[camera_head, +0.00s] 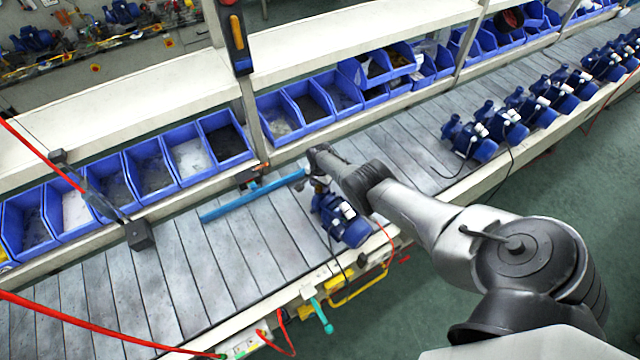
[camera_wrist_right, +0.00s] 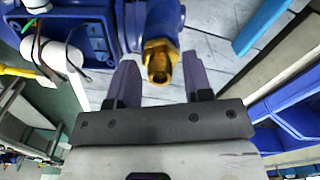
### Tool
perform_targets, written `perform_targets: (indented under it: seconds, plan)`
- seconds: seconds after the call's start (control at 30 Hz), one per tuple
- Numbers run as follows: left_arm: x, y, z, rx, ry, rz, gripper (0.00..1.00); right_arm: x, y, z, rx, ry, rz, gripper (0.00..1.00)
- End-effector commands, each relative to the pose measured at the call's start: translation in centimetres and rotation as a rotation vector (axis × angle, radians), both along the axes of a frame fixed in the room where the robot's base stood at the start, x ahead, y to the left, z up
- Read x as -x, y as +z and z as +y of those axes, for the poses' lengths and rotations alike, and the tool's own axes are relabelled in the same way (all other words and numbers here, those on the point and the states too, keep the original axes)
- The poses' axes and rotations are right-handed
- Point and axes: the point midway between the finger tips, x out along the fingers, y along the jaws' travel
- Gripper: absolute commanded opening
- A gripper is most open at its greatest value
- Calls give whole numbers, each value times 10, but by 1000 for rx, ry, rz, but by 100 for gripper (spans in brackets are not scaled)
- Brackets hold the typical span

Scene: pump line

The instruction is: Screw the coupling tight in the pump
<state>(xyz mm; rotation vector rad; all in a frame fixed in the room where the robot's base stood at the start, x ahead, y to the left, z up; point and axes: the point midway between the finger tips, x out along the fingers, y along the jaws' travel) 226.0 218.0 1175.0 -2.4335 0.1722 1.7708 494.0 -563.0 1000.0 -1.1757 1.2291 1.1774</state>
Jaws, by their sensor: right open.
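A blue pump (camera_head: 343,220) stands on the slatted conveyor in front of me, and its blue body (camera_wrist_right: 150,18) fills the top of the right wrist view. A brass hex coupling (camera_wrist_right: 160,62) sits at the pump's port, its open end toward the wrist camera. My right gripper (camera_wrist_right: 159,60) is open, with one finger on each side of the coupling and visible gaps between. In the head view the right gripper (camera_head: 319,181) is at the pump's upper left end, partly hidden by its own wrist. How far the coupling is screwed in cannot be told. My left gripper is not in view.
A long blue bar (camera_head: 253,195) lies on the conveyor (camera_head: 250,250) left of the pump. Several more pumps (camera_head: 470,138) stand farther right on the line. Blue bins (camera_head: 150,170) line the shelf behind. A yellow handle (camera_head: 360,288) and cables hang at the near edge.

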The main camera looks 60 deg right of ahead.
Motion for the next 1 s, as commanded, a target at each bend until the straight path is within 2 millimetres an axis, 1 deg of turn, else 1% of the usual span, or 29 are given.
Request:
perform_targets:
  seconds: [0.1, 0.4, 0.7, 0.8, 1.0]
  plan:
    - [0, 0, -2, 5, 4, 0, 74, 0, 0, 0, 0, 43, 1, 46]
    - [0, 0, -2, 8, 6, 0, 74, 0, 0, 0, 0, 58, 1, 46]
    - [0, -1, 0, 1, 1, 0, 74, 1, 0, 0, 1, 311, 3, 46]
    - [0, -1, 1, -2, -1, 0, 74, 1, 0, 0, 1, 344, 2, 46]
    - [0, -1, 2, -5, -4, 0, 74, 0, 0, 0, 1, 346, 2, 46]
